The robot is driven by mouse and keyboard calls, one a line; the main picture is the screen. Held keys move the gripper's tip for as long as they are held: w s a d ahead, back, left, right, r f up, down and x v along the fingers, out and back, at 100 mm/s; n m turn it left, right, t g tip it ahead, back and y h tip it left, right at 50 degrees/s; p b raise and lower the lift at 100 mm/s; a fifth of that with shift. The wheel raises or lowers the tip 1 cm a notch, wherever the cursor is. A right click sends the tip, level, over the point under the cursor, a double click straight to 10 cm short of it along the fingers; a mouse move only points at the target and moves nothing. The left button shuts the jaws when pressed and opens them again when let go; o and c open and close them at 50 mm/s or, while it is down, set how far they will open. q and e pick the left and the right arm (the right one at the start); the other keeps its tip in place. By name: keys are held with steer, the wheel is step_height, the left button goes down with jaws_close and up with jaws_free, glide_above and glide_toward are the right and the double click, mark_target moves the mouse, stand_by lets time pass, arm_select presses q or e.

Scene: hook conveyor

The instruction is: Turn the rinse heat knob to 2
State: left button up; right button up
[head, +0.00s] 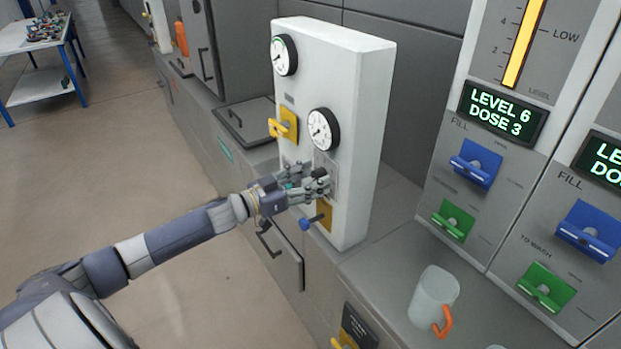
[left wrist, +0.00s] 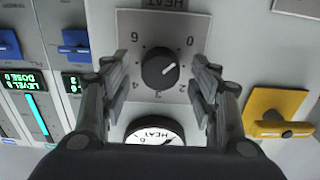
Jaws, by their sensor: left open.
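In the left wrist view, which is upside down, a round black knob (left wrist: 154,73) sits on a grey dial plate (left wrist: 134,26) labelled HEAT, with numbers from 0 to 6. Its white mark points between 0 and 2. My left gripper (left wrist: 160,67) is open, with one finger on each side of the knob, apparently apart from it. I cannot read the word rinse. My right gripper is not in view.
Two gauges (head: 323,129) (head: 284,55) and a yellow lever (head: 285,126) are on the panel box. A blue-handled valve (head: 308,222) is just below the gripper. A clear mug (head: 434,296) stands on the counter at right, below dispensers with blue (head: 476,164) and green levers (head: 454,221).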

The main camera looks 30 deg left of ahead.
arm_select(q)
steer(key=shift+c, duration=0.2)
steer(key=c, duration=1)
steer(key=shift+m, duration=0.3)
